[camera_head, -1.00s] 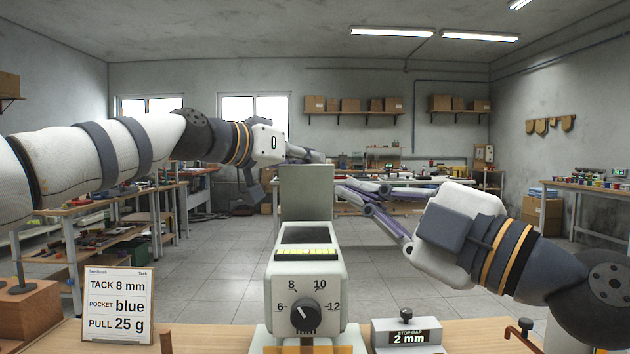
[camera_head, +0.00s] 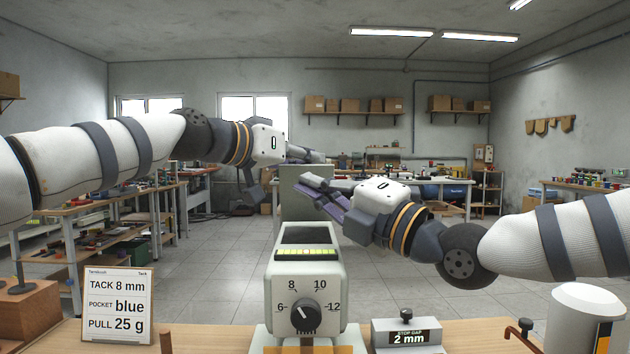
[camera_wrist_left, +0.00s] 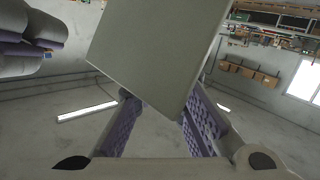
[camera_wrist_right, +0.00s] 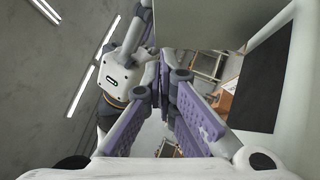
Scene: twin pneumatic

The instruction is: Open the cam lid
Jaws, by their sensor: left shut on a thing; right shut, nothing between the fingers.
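The cam lid (camera_head: 290,195) is a flat grey-green panel standing upright behind the white machine (camera_head: 276,310). The machine's top opening (camera_head: 308,236) is uncovered and dark inside. My left gripper (camera_head: 306,156) is shut on the lid near its upper edge; the lid shows between its fingers in the left wrist view (camera_wrist_left: 160,50). My right gripper (camera_head: 318,190) is shut and empty. Its purple fingers cross in front of the lid's right part above the opening. Whether they touch the lid I cannot tell. The lid also shows in the right wrist view (camera_wrist_right: 200,20).
The machine's dial (camera_head: 306,314) faces me. A stop gap block (camera_head: 408,336) stands to its right, with a red-brown handle (camera_head: 520,333) beyond. A sign card (camera_head: 117,306) stands at the left. Bench top between card and machine is mostly clear.

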